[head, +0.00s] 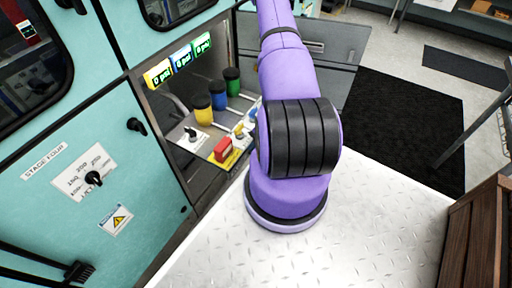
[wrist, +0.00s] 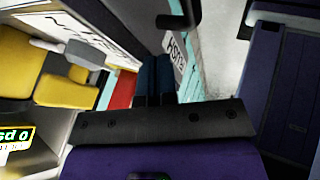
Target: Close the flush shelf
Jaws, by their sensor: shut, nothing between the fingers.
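In the head view a teal machine has an open recess. A shelf (head: 188,142) in it carries a yellow (head: 202,112), a blue (head: 219,97) and a green handle (head: 232,82), small switch plates and a red block (head: 222,149). I cannot tell for sure that this is the flush shelf. My purple arm covers the shelf's right end and hides my gripper there. In the wrist view my gripper (wrist: 154,68) is shut and empty, with its two dark blue fingers side by side. The red block (wrist: 124,90) shows just left of them; whether they touch anything is unclear.
Lit displays (head: 181,56) sit above the handles. A grey panel (head: 335,82) stands open behind my arm. Left is a closed teal door (head: 75,185) with black knobs. A brown slatted object (head: 480,240) is at the lower right. The dark mat (head: 405,115) is clear.

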